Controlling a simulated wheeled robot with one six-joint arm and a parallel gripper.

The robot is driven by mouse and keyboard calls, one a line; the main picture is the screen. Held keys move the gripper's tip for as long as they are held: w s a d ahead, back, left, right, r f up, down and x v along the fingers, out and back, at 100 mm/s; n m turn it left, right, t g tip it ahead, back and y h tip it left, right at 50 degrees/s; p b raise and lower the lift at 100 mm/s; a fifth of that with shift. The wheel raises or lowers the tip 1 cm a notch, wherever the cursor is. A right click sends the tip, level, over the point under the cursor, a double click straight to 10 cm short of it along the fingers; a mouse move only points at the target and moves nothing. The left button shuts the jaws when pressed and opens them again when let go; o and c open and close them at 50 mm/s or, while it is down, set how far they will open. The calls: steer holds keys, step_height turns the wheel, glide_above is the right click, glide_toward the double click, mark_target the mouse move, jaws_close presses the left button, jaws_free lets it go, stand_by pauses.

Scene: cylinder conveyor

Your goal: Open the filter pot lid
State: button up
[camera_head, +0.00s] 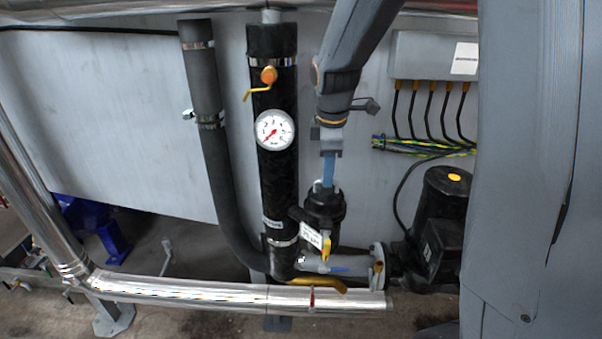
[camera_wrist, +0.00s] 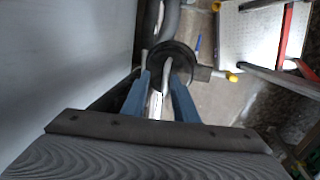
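The filter pot (camera_head: 322,232) is a black upright cylinder in the middle of the head view, with a white and yellow tag on its front. Its round black lid (camera_head: 326,205) is on top, with short pale upright pieces on it. In the wrist view the dark round lid (camera_wrist: 178,58) is just beyond the fingertips. My gripper (camera_head: 328,183) points down from above, its blue fingers at the top of the lid. In the wrist view the fingers (camera_wrist: 160,76) stand apart, with pale metal between or near the tips. Exact contact cannot be told.
A black vertical pipe with a pressure gauge (camera_head: 274,130) and an orange-yellow valve handle (camera_head: 267,76) stands left of the pot. A black pump (camera_head: 440,225) is to the right. A grey junction box (camera_head: 433,55) with cables hangs above. A silver pipe (camera_head: 200,291) runs below.

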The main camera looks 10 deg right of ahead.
mark_target(321, 196)
steer(key=shift+a, duration=1.2)
step_height(321, 196, up, 8)
steer(key=s+b, duration=0.1)
steer(key=shift+s+d+f, duration=0.15)
steer(key=shift+s, duration=0.05)
